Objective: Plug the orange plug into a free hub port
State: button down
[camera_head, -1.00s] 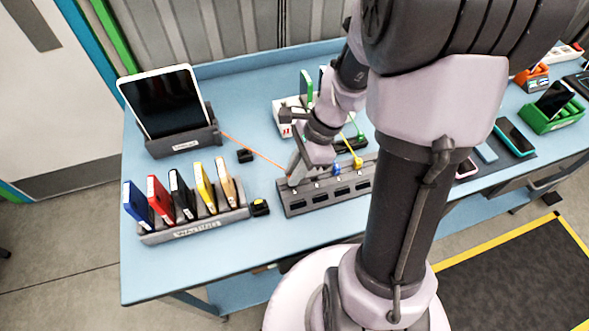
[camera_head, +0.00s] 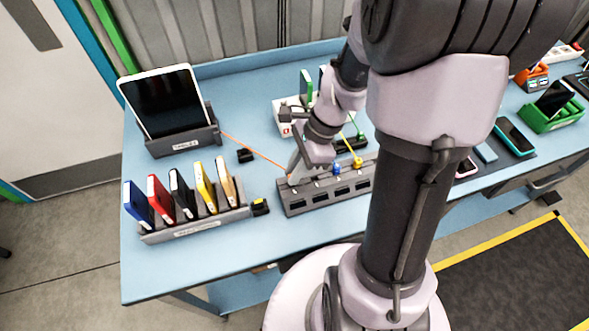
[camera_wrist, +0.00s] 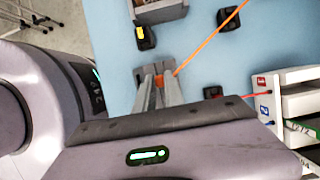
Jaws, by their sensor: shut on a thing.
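The dark hub (camera_head: 330,199), a strip with a row of ports, lies on the blue table in the head view. A blue plug (camera_head: 337,169) and a yellow plug (camera_head: 358,162) sit along it. My gripper (camera_head: 293,177) is low at the hub's left end, and my arm hides part of the hub. In the wrist view my gripper (camera_wrist: 160,76) is shut on the orange plug (camera_wrist: 158,82), only a sliver of which shows between the fingers. Its orange cable (camera_wrist: 210,40) runs off to the upper right. Whether the plug touches a port is hidden.
A rack (camera_head: 195,227) of coloured cases stands left of the hub, with a small black-and-yellow block (camera_head: 260,207) between. A tablet on a stand (camera_head: 183,143) is behind. A white box (camera_head: 283,128) stands behind the hub. The table front is clear.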

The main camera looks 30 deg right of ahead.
jog(key=shift+f+b, duration=0.55)
jog(key=shift+f, duration=0.1)
dwell(0.5)
dwell(0.4)
jog(key=c, duration=0.9)
grip_release()
jog(key=shift+c, duration=0.2)
notch_tip(320, 180, up, 7)
jog(key=p, duration=0.6)
jog(key=shift+r, duration=0.15)
